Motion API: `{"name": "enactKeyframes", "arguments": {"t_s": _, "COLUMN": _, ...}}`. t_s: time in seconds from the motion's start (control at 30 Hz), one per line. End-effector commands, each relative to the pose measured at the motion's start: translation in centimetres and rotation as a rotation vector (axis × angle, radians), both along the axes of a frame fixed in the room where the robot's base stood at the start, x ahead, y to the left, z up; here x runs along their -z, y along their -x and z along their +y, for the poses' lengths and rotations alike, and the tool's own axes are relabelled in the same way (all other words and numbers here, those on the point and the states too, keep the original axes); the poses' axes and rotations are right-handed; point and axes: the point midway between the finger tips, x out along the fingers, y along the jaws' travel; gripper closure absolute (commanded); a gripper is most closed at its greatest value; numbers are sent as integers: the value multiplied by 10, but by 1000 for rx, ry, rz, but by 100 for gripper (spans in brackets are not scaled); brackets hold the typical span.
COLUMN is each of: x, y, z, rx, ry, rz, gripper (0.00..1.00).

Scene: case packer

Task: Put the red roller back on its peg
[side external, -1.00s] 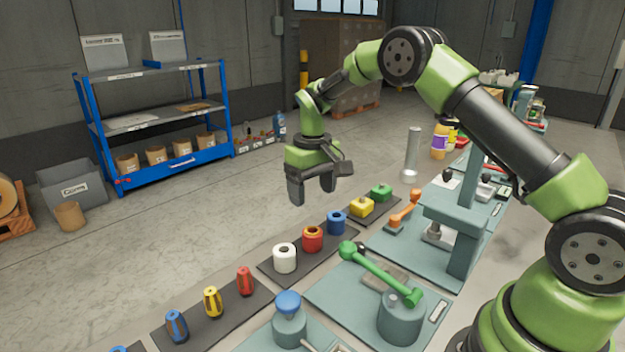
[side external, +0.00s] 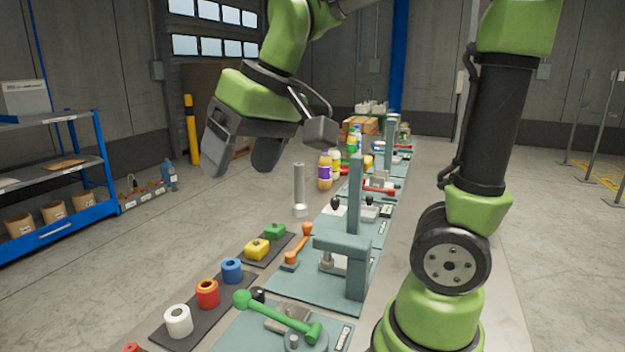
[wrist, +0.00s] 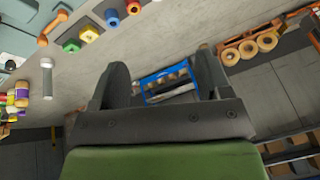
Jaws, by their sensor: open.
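The red roller (side external: 207,292) stands upright on a dark mat at lower left in the side external view, between a white roller (side external: 179,320) and a blue roller (side external: 231,270). Its top looks orange around a dark centre. It also shows at the top edge of the wrist view (wrist: 133,7). I cannot make out an empty peg for it. My gripper (side external: 242,158) is open and empty, high above the floor and well apart from the rollers. In the wrist view its two fingers (wrist: 162,72) stand apart with nothing between them.
Yellow (side external: 257,249) and green blocks (side external: 275,231) sit beyond the rollers. An orange-handled tool (side external: 300,245), a green-handled lever (side external: 275,316), a grey press frame (side external: 355,270) and a silver post (side external: 299,190) stand nearby. A blue shelf (side external: 80,215) is at left; the floor between is clear.

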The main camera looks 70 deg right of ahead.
Motion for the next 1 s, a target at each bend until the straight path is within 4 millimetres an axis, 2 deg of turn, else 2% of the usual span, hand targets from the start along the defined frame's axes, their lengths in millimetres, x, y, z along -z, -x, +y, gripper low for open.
{"name": "enactKeyframes", "arguments": {"t_s": 0.03, "x": -4, "y": 22, "z": 5, "rx": 9, "ry": -17, "rz": -43, "gripper": 29}}
{"name": "enactKeyframes", "arguments": {"t_s": 0.1, "x": -4, "y": 45, "z": 9, "rx": 25, "ry": -42, "rz": -89, "gripper": 29}}
{"name": "enactKeyframes", "arguments": {"t_s": 0.2, "x": 0, "y": 72, "z": 14, "rx": 42, "ry": -73, "rz": -141, "gripper": 29}}
{"name": "enactKeyframes", "arguments": {"t_s": 0.33, "x": 8, "y": 93, "z": 17, "rx": 58, "ry": -100, "rz": -182, "gripper": 29}}
{"name": "enactKeyframes", "arguments": {"t_s": 0.5, "x": 12, "y": 101, "z": 19, "rx": 65, "ry": -112, "rz": -198, "gripper": 29}}
{"name": "enactKeyframes", "arguments": {"t_s": 1.0, "x": 12, "y": 101, "z": 18, "rx": 66, "ry": -112, "rz": -197, "gripper": 29}}
